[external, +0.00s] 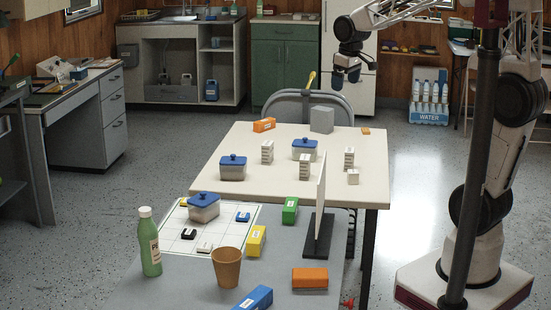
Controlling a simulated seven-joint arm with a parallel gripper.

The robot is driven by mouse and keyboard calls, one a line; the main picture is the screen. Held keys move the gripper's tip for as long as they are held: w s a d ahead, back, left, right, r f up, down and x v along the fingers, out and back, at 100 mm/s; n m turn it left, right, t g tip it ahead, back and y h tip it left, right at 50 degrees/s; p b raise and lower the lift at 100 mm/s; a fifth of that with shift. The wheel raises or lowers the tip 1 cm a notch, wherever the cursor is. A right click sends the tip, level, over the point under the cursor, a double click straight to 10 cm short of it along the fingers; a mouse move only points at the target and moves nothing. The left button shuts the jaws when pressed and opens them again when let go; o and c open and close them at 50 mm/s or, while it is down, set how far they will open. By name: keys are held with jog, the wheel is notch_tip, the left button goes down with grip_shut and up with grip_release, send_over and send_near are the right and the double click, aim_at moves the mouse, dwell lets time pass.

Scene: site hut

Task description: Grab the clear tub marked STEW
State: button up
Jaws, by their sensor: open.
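Three clear tubs with blue lids show in the external view. One tub (204,212) is on the near grey table, at the back edge of a white gridded sheet. A second tub (232,173) is at the left of the cream table. A third tub (304,155) stands farther back on the cream table, right of its middle. Their markings are too small to read, so I cannot tell which is marked STEW. My gripper (346,78) is open and empty, high above the far right part of the cream table, apart from all tubs.
An upright white panel on a dark base (318,248) stands at the near right. White ribbed blocks (267,152) stand around the far tub. A grey block (321,120) is behind it. A green bottle (149,245) and brown cup (226,267) stand in front.

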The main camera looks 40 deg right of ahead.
jog(key=w+a+f+n, duration=0.1)
jog(key=w+a+f, duration=0.1)
jog(key=w, duration=0.4)
jog(key=w+a+f+n, duration=0.1)
jog(key=w+a+f, duration=0.15)
jog(key=w, duration=0.35)
jog(key=n+g, duration=0.2)
jog(key=n, duration=0.2)
send_over(233, 155)
jog(key=f, duration=2.2)
jog(key=shift+d+f, duration=0.1)
jog(key=shift+d, duration=0.1)
jog(key=shift+w+a+f, duration=0.2)
jog(key=shift+w+f, duration=0.05)
jog(key=shift+f, duration=0.1)
jog(key=shift+f, duration=1.35)
jog(key=shift+d+f, duration=0.1)
jog(key=shift+f, duration=2.45)
